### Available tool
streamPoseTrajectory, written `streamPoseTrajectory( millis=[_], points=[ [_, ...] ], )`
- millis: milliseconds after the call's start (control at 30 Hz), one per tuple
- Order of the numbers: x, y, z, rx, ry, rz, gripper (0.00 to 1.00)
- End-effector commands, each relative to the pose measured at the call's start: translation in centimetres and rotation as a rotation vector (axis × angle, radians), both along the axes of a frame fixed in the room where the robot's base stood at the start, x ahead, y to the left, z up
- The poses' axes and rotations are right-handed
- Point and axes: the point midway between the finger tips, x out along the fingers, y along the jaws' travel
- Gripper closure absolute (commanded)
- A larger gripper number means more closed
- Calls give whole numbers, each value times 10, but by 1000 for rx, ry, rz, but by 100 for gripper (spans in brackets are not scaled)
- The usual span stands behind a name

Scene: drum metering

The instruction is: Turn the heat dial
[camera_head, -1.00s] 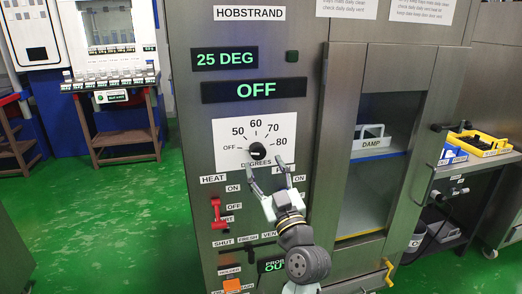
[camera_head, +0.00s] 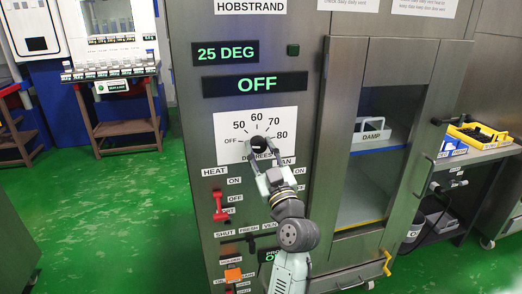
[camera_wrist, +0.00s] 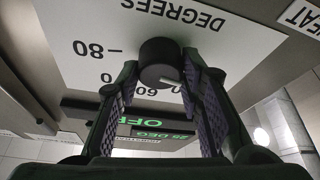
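The heat dial is a black round knob (camera_head: 258,144) on a white scale plate (camera_head: 287,117) marked OFF and 50 to 80 degrees. Its white mark shows in the wrist view on the knob (camera_wrist: 160,55), on the side away from the 80. My gripper (camera_head: 260,147) is at the dial, with one finger on each side of the knob. In the wrist view my gripper's fingers (camera_wrist: 160,75) stand apart with the knob between their tips; a narrow gap seems to show at the left finger. The display (camera_head: 257,84) reads OFF and the one above (camera_head: 225,52) reads 25 DEG.
A red heat switch (camera_head: 220,205) sits below left of the dial. An orange item (camera_head: 233,275) is lower on the panel. The glazed cabinet door (camera_head: 385,150) is to the right, with a white DAMP tray (camera_head: 371,138) behind it. A yellow bin (camera_head: 478,137) stands on the side bench.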

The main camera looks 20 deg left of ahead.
Motion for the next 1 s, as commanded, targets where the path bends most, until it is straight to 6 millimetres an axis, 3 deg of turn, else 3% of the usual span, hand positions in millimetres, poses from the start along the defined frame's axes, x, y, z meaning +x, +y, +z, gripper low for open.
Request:
streamPoseTrajectory(
  millis=[367, 733, 1000],
  points=[
    [0, 0, 0, 0, 0, 0, 94],
    [0, 0, 1, 48, 33, 0, 94],
    [-1, 1, 3, 201, 137, 1, 94]
  ],
)
